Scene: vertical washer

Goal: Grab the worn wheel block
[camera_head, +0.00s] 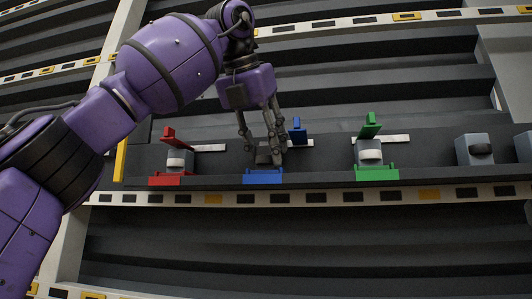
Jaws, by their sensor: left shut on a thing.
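My left gripper (268,150) reaches down from my purple arm to the blue holder (263,178) in the middle of the shelf. It is shut on the dark wheel block (263,157), which appears to be still at the blue holder. The fingers hide part of this block, so its wear cannot be made out. The blue clamp lever (297,130) stands raised behind the fingers. My right gripper is not in view.
A red holder (165,180) and a green holder (378,174) flank the blue one, each with a white-wheeled grey block and a raised lever. A grey block with a dark wheel (474,150) stands farther right. Shelf beams run above and below.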

